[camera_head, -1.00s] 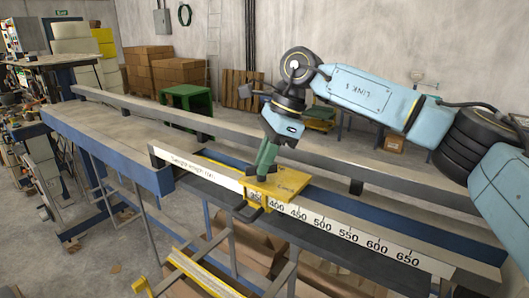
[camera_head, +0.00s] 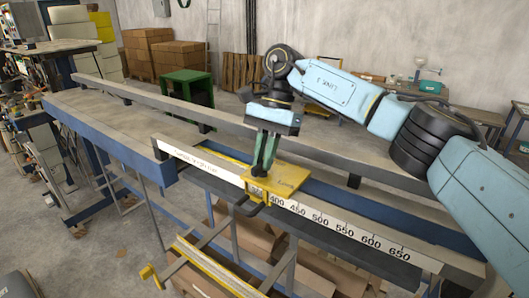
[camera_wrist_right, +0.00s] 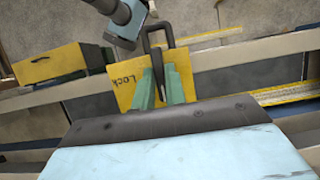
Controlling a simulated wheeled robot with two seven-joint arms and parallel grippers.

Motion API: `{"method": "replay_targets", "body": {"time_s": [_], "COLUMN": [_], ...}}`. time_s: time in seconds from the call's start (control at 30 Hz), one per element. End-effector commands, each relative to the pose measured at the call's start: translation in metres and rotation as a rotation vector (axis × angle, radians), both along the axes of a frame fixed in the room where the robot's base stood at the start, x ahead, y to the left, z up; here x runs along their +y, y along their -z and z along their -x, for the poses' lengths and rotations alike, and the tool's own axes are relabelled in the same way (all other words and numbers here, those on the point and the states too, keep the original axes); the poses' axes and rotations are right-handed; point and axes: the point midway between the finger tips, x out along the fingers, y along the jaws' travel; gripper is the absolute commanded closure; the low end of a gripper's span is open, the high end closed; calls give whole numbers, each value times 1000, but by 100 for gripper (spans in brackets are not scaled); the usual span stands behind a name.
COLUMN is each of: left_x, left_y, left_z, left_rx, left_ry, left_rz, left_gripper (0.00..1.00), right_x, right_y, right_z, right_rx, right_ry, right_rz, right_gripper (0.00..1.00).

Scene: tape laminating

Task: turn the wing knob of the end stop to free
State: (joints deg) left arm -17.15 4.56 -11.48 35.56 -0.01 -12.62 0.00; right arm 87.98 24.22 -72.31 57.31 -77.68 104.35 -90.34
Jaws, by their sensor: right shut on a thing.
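The end stop is a yellow plate (camera_head: 288,182) on the scale rail, with a yellow block and a dark bent handle (camera_head: 248,208) at its front. My right gripper (camera_head: 262,172) points down onto the plate, its green fingers shut. The dark handle (camera_wrist_right: 158,34) loops beyond the fingertips. My left gripper is not in view in the head view.
The white scale (camera_head: 345,229) runs along the rail to the right, with numbers up to 650. A long grey beam (camera_head: 180,120) runs behind it. A yellow-edged bar (camera_head: 215,264) and cardboard boxes (camera_head: 310,268) lie below. A green stand (camera_head: 187,86) is at the back.

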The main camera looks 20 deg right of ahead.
Motion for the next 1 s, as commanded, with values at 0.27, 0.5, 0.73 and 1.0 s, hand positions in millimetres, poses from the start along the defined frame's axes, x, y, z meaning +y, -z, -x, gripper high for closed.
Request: {"method": "replay_targets", "body": {"time_s": [0.27, 0.5, 0.73, 1.0], "left_x": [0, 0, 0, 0], "left_y": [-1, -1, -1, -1], "left_z": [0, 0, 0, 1], "left_rx": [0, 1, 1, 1], "left_ry": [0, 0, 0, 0], "left_rz": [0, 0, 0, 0], "left_gripper": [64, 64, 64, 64], "right_x": [0, 0, 0, -1], "right_y": [-2, -2, -1, -2], "right_z": [0, 0, 0, 0], "right_rx": [-3, -3, -3, -1], "right_ry": [-27, -27, -25, -23], "right_rz": [-1, -1, -1, 0], "right_gripper": [100, 100, 65, 65]}}
